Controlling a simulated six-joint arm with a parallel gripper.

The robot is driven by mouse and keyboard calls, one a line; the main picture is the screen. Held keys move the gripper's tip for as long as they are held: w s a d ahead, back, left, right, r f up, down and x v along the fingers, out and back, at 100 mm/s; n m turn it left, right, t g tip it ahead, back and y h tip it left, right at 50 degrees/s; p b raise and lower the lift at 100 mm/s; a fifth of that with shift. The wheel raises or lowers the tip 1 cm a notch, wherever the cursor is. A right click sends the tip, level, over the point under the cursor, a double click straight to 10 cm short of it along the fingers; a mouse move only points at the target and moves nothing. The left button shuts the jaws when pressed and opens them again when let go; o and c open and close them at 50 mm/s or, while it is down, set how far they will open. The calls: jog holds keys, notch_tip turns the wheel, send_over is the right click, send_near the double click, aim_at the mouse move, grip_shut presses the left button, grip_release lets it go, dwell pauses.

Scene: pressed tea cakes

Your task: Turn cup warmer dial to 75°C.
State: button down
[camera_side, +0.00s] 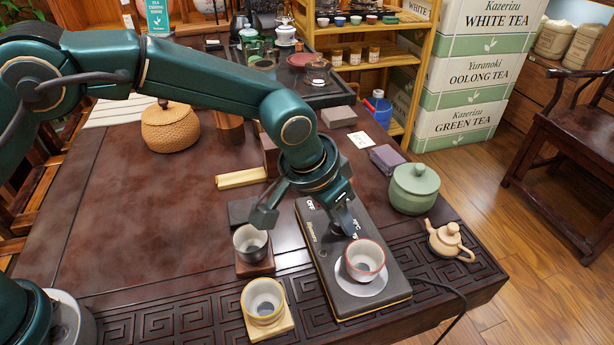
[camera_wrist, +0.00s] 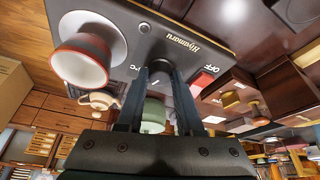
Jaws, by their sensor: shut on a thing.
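The cup warmer (camera_side: 325,262) is a flat black slab with a white round plate at its near end, on the dark tea table. A reddish-rimmed cup (camera_side: 366,258) stands on that plate, and it also shows in the wrist view (camera_wrist: 82,58). My gripper (camera_side: 342,226) is down over the middle of the warmer. In the wrist view its two fingers (camera_wrist: 160,78) are shut on the dark dial (camera_wrist: 160,66), one on each side. The fingers hide much of the dial, and its setting cannot be read. A red switch marked OFF (camera_wrist: 203,82) is beside them.
A dark cup on a wooden coaster (camera_side: 255,267) and a pale cup on a light coaster (camera_side: 284,326) stand left of the warmer. A green lidded jar (camera_side: 414,188) and a small clay teapot (camera_side: 448,240) stand to its right. A black cable (camera_side: 452,292) runs off the near edge.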

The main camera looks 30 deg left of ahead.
aim_at(323, 228)
jog(key=m+g+h, duration=0.1)
jog(key=m, duration=0.3)
jog(key=shift+a, duration=0.2)
jog(key=shift+w+m+g+h, duration=0.1)
jog(key=shift+m+g+h, duration=0.45)
jog(key=shift+m, duration=1.25)
jog(key=c, duration=0.5)
grip_release()
jog(key=shift+c, duration=0.2)
jog(key=shift+v, duration=2.55)
